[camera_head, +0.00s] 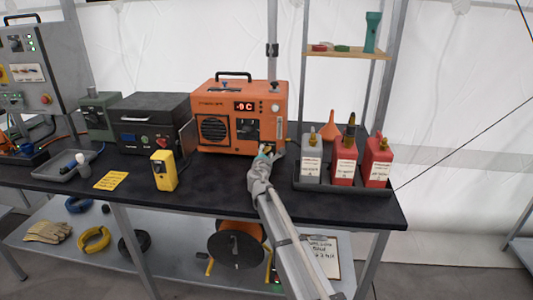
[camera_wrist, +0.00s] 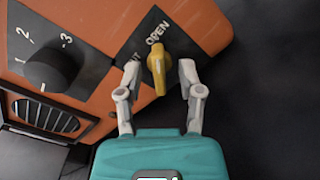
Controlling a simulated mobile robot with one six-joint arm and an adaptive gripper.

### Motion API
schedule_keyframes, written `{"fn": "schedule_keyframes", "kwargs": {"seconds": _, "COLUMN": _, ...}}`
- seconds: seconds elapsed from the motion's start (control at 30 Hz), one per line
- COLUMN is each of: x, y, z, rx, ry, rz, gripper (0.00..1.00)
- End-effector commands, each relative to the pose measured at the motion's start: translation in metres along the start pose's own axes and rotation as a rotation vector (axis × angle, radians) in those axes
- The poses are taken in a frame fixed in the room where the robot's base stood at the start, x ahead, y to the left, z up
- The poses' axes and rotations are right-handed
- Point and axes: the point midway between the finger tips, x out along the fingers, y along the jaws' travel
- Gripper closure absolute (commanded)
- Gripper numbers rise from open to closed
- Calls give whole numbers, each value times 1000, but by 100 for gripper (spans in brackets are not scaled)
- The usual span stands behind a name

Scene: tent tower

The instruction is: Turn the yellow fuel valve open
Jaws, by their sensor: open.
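The yellow fuel valve (camera_wrist: 158,68) is a small lever on a dark plate on the orange heater's front, beside the printed word "OPEN". The lever points down toward my gripper in the wrist view. My gripper (camera_wrist: 159,75) is open, with one finger on each side of the lever; I cannot tell whether either touches it. The orange heater (camera_head: 235,100) stands on the black bench in the head view, its display showing "-9 C". My gripper (camera_head: 268,152) is at its lower right front there and hides the valve.
A yellow handheld device (camera_head: 164,171) stands left of my arm. A black dial (camera_wrist: 51,69) sits left of the valve. A post and shelf (camera_head: 340,52) rise behind.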

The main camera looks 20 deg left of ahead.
Motion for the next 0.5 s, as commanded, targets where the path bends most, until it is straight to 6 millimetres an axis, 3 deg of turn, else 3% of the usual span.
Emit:
{"fn": "schedule_keyframes", "kwargs": {"seconds": 0.27, "x": -29, "y": 0, "z": 0, "rx": 0, "ry": 1, "rz": 1, "gripper": 51}}
{"fn": "schedule_keyframes", "kwargs": {"seconds": 0.5, "x": -67, "y": -1, "z": 1, "rx": 0, "ry": 1, "rz": 0, "gripper": 51}}
